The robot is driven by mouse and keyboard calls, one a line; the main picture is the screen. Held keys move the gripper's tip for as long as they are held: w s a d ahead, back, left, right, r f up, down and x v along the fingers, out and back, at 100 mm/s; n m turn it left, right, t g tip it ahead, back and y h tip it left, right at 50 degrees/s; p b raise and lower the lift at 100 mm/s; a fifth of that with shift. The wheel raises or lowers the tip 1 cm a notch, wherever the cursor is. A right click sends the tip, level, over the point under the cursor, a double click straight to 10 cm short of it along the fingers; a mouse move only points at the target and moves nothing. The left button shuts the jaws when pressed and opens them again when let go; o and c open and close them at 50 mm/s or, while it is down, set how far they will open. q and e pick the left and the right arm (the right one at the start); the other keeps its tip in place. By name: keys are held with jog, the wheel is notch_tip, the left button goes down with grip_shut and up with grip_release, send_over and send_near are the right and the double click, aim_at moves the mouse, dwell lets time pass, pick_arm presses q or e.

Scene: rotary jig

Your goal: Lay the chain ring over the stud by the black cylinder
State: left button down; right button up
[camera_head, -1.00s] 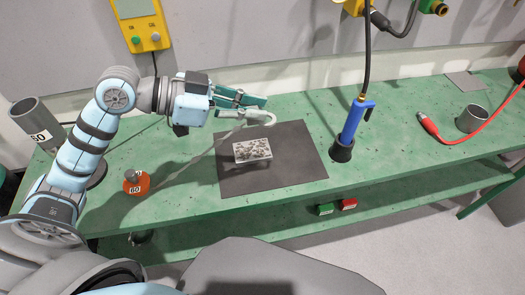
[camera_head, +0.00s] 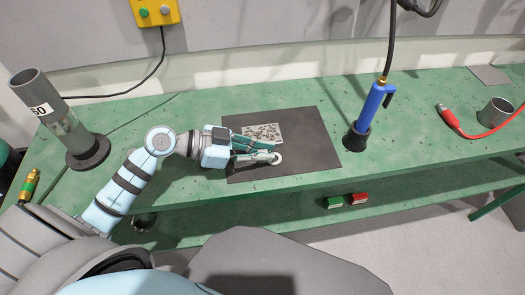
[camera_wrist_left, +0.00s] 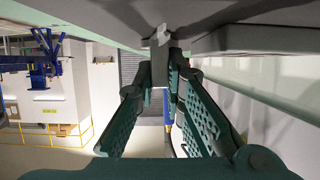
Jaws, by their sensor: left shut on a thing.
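My left gripper (camera_head: 262,153) reaches in from the left over the dark mat, with its green fingers shut on a pale ring-shaped piece (camera_head: 277,159). This piece sticks out past the fingertips and seems to be the chain ring, though no chain links can be made out. In the left wrist view the fingers (camera_wrist_left: 161,72) meet around a small grey part. A stud cannot be made out. A black cup-like cylinder (camera_head: 356,137) stands right of the mat, around the foot of a blue handled tool (camera_head: 369,107). My right gripper is out of view.
A speckled block (camera_head: 263,132) lies on the mat (camera_head: 310,135) just beyond my gripper. A grey tube marked 60 (camera_head: 45,105) stands at the left. A red cable (camera_head: 462,131) and grey cup (camera_head: 496,112) lie right. The bench between tool and cable is clear.

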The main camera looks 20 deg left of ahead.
pick_arm(q)
jog(key=shift+f, duration=0.2)
jog(key=c, duration=1.7)
grip_release()
jog(key=shift+r, duration=0.1)
jog(key=shift+o, duration=0.2)
